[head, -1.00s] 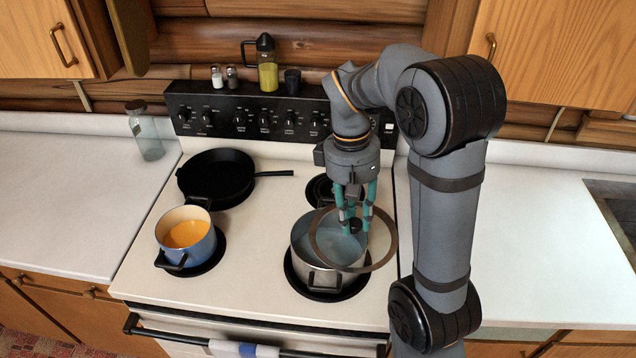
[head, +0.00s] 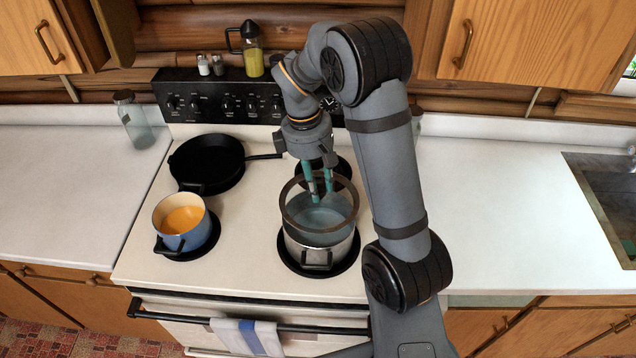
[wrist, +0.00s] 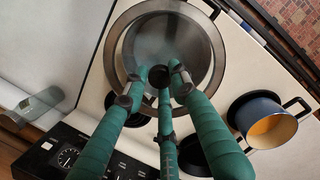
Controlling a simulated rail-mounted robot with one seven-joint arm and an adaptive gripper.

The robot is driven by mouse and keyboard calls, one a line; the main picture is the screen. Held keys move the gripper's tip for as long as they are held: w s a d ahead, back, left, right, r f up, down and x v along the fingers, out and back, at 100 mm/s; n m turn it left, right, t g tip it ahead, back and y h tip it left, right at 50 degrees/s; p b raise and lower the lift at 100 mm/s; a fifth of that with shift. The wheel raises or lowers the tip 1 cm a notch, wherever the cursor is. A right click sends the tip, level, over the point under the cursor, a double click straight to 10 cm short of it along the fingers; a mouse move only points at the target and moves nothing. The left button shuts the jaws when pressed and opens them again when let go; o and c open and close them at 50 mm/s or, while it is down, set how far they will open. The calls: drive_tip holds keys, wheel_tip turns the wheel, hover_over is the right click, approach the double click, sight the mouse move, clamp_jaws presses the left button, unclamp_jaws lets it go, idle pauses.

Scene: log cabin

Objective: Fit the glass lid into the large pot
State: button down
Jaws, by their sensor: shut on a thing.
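The glass lid, a clear disc with a wide brown-grey rim (head: 283,212), is held above the large steel pot (head: 340,252) on the front right burner. My gripper (head: 319,194) has teal fingers and is shut on the lid's dark knob. In the wrist view the gripper (wrist: 161,78) closes around the knob from several sides. The lid looks nearly level and apart from the pot, though the exact gap is hard to tell.
A blue pot (head: 186,241) with orange soup stands front left, and a black pan (head: 205,160) back left. A glass jar (head: 134,120) stands on the left counter. The oil bottle (head: 253,58) and shakers top the control panel.

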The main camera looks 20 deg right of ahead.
drive_tip(key=shift+f+b, duration=1.8)
drive_tip(key=shift+f, duration=0.6)
drive_tip(key=shift+f+b, duration=0.65)
drive_tip(key=shift+f, duration=0.35)
drive_tip(key=c, duration=1.4)
unclamp_jaws()
drive_tip(key=shift+r, duration=0.1)
drive_tip(key=shift+o, duration=0.3)
drive_tip(key=r, duration=0.4)
drive_tip(key=a+r, duration=0.1)
drive_tip(key=r, duration=0.3)
drive_tip(key=w+r, duration=0.1)
drive_tip(key=r, duration=0.3)
drive_tip(key=shift+a, duration=0.25)
drive_tip(key=shift+f, duration=0.15)
